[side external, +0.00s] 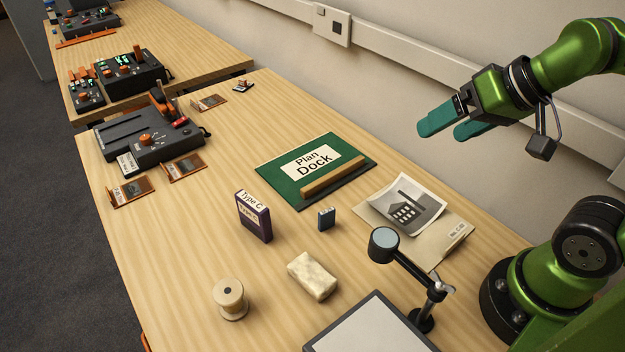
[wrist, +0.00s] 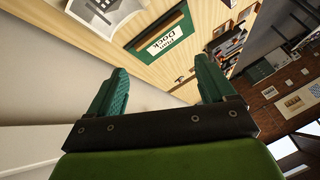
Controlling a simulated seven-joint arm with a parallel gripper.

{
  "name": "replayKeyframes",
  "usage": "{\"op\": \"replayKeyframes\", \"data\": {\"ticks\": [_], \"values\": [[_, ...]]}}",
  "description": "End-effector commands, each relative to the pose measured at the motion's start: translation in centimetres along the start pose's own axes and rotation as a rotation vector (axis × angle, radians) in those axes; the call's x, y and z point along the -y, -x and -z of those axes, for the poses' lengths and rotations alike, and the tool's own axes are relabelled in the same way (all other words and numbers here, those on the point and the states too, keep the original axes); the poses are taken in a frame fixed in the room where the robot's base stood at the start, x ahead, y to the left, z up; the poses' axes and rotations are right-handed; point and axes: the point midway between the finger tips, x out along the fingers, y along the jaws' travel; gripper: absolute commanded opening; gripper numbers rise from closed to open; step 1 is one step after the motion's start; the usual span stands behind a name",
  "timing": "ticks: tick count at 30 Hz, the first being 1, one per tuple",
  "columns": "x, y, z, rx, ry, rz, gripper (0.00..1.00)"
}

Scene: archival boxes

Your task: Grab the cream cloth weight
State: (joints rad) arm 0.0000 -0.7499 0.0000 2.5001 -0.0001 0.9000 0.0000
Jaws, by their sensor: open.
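The cream cloth weight (side external: 313,276) is a mottled, rounded block lying on the wooden table in the side external view, at the front middle. My gripper (side external: 447,128) is raised at the upper right, well above the table and far from the weight, with its teal fingers apart and nothing between them. In the wrist view my gripper (wrist: 157,92) also shows open and empty. The weight does not show in the wrist view.
A framed pale panel (side external: 368,328) lies in front. The Plan Dock board (side external: 290,168) lies behind.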

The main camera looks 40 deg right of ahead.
Motion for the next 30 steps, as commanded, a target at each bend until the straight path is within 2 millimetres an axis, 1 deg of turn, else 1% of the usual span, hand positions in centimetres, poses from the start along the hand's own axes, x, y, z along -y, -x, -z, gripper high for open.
{"op": "replayKeyframes", "data": {"ticks": [3, 5, 8, 14, 15, 18, 21, 25, 27, 29, 30], "values": [[0.4, -0.2, -0.3, 0.014, 0.016, 0.008, 0.83], [1.0, -1.0, -1.0, 0.058, 0.042, 0.014, 0.83], [3.1, -2.6, -1.7, 0.154, 0.119, 0.027, 0.83], [9.5, -6.6, -3.8, 0.396, 0.305, -0.003, 0.83], [10.8, -7.5, -4.4, 0.439, 0.340, -0.019, 0.83], [13.9, -9.6, -6.2, 0.527, 0.417, -0.072, 0.83], [16.4, -11.3, -8.1, 0.584, 0.473, -0.133, 0.83], [18.5, -12.8, -9.3, 0.614, 0.498, -0.205, 0.83], [19.1, -13.1, -8.9, 0.609, 0.479, -0.234, 0.83], [19.4, -12.8, -8.2, 0.597, 0.453, -0.245, 0.83], [19.1, -12.9, -8.4, 0.601, 0.443, -0.255, 0.83]]}}
